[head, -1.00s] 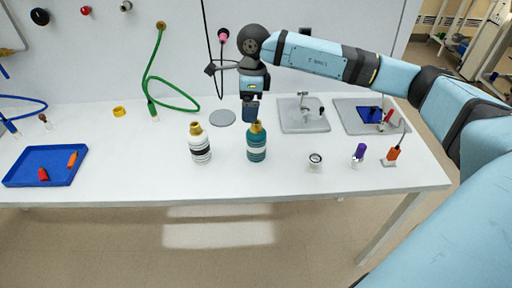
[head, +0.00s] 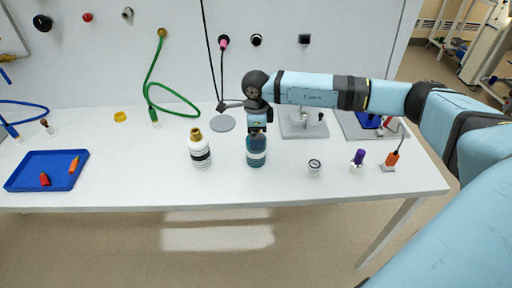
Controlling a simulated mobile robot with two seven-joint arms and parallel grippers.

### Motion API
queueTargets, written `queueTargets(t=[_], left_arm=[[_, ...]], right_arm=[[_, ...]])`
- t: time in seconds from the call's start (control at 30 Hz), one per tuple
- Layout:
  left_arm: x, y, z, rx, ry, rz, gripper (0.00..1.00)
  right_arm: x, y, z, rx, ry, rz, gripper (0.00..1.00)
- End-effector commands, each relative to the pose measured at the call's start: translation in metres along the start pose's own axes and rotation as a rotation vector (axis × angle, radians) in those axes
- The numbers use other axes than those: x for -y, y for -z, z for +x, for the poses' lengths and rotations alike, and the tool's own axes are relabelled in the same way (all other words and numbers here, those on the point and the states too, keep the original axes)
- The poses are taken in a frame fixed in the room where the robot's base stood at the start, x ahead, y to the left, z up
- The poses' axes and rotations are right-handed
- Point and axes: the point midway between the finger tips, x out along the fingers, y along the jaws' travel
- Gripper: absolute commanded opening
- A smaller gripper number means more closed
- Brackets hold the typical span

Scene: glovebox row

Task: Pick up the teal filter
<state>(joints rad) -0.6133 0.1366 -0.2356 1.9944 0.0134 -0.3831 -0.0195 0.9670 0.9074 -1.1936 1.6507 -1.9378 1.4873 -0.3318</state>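The teal filter (head: 257,157), a teal bottle-shaped body with a white band, stands upright on the white table in the head view. My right gripper (head: 257,136) points down over its top. The gripper hides the filter's gold neck, and I cannot tell whether the fingers are closed on it. My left gripper is not in view.
A white filter (head: 200,153) with dark bands and a gold neck stands just left of the teal one. A small round jar (head: 314,166), a purple-capped bottle (head: 357,160) and an orange tool (head: 392,158) stand to the right. A blue tray (head: 57,182) lies far left.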

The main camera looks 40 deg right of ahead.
Motion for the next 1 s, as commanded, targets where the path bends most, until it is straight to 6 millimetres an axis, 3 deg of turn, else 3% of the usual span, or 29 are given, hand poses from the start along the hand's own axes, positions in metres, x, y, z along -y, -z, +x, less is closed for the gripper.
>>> queueTargets(t=[0.13, 0.4, 0.47, 0.73, 1.0], left_arm=[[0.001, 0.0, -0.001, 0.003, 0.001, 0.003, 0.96], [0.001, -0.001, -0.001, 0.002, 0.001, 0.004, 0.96], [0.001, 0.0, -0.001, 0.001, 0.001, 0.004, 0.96], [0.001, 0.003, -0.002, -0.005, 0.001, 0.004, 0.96], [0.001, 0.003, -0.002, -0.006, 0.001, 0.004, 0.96]], right_arm=[[0.0, 0.0, 0.016, 0.0, 0.0, 0.0, 0.97], [0.0, 0.0, 0.02, 0.001, 0.0, 0.0, 0.97], [0.0, 0.0, 0.02, 0.001, 0.0, 0.0, 0.86], [0.0, 0.0, 0.02, 0.001, 0.0, 0.0, 0.24], [0.0, 0.0, 0.018, 0.002, 0.001, 0.0, 0.2]])
